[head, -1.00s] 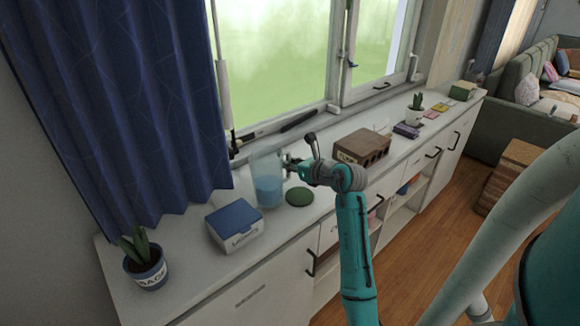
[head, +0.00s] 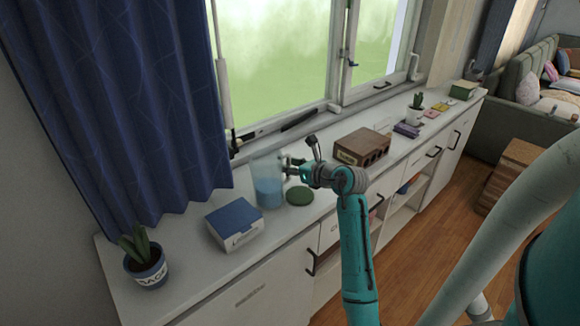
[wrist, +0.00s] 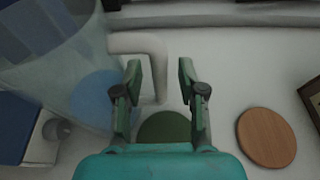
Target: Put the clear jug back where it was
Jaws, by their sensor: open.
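The clear jug (head: 267,185), with blue liquid in its lower part, appears to stand upright on the white counter, left of my gripper. My gripper (head: 290,163) is open at the jug's right side. In the wrist view the jug (wrist: 62,62) fills the upper left. Its pale handle (wrist: 152,45) reaches between the two open fingers of my gripper (wrist: 159,72), with gaps on both sides. A flat green disc (head: 299,196) lies on the counter just right of the jug. It also shows between the finger bases in the wrist view (wrist: 165,128).
A blue-lidded box (head: 234,224) and a potted plant (head: 146,262) stand left of the jug. A brown brick-like block (head: 362,147) is to the right. A round wooden disc (wrist: 266,137) lies right of my gripper. The window (head: 285,60) is behind.

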